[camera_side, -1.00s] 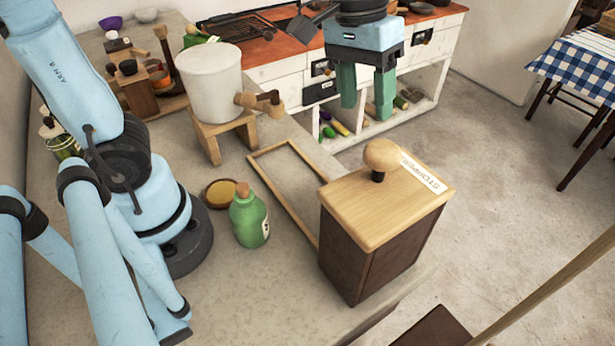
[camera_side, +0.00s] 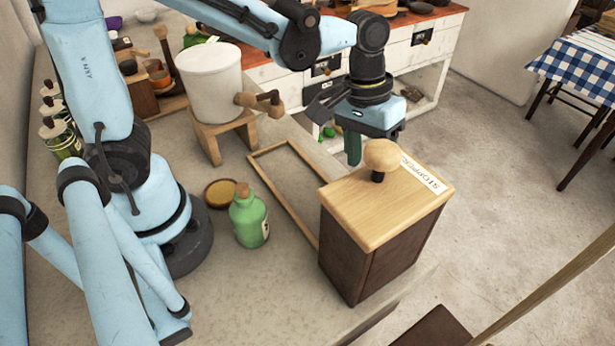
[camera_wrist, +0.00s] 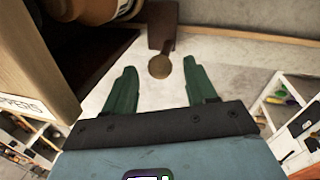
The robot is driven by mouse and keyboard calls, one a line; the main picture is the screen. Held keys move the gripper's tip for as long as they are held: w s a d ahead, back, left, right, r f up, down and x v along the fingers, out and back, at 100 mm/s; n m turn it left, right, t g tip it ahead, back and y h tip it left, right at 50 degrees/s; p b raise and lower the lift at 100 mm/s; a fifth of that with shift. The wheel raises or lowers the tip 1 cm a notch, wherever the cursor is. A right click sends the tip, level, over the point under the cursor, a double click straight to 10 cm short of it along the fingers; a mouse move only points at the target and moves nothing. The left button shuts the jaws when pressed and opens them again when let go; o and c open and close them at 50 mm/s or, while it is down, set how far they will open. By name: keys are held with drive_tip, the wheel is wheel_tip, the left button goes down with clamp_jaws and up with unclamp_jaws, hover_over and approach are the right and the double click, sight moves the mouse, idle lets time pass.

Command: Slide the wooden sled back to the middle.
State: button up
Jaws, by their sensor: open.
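A long, low wooden frame (camera_side: 268,186) lies on the counter, its near end hidden by the box. In the wrist view, a dark brown wooden piece with a round knob (camera_wrist: 160,66) shows just past my fingertips; it looks like the sled. The box hides it in the side view, so its place along the frame is hard to tell. My gripper (camera_wrist: 158,72) is open and empty, its green fingers either side of the knob in the picture; I cannot tell if they touch. In the side view my gripper (camera_side: 364,150) points down behind the box's lid knob.
A tall dark box with a pale lid (camera_side: 400,205) marked STOPPERS stands close beside my gripper, at left in the wrist view (camera_wrist: 35,60). A green bottle (camera_side: 248,218) and white pot (camera_side: 208,85) stand by the frame. The counter edge drops to the floor (camera_side: 510,150).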

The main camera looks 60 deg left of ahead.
drive_tip(key=shift+d+f, duration=0.15)
drive_tip(key=shift+f, duration=0.5)
clamp_jaws()
